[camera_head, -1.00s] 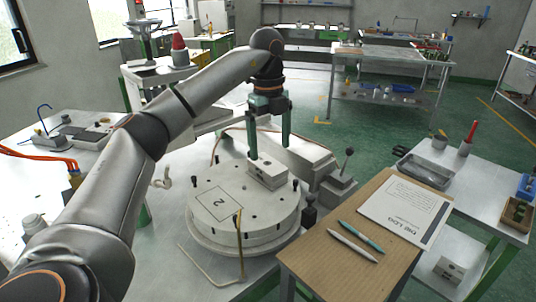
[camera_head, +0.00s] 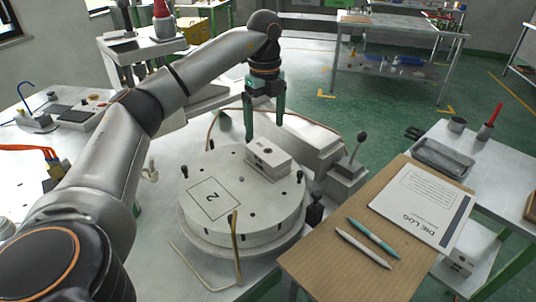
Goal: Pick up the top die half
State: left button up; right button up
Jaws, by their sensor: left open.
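A pale grey die block (camera_head: 267,160) with small dark holes in its face sits on the round turntable (camera_head: 215,224), near its back right edge. I cannot make out a seam between its top and bottom halves. My left gripper (camera_head: 264,130) hangs fingers-down just above and behind the block in the picture. Its green fingers are spread, with nothing between them. The left fingertip is close to the block's left end; I cannot tell whether it touches. My right gripper is not in view.
A hooked rod (camera_head: 236,245) stands at the turntable's front. A lever (camera_head: 358,148) rises from the machine at the right. A cardboard-topped stand (camera_head: 318,268) at the front right holds pens and a die log (camera_head: 424,203). The air above the block's right side is clear.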

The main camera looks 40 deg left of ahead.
aim_at(267, 150)
pick_arm(q)
jog(key=f, duration=0.6)
jog(key=shift+d+f+p, duration=0.3)
jog(key=shift+p, duration=0.05)
jog(key=c, duration=1.5)
jog(key=shift+r, duration=0.1)
jog(key=shift+c, duration=0.4)
jog(key=shift+r, duration=0.1)
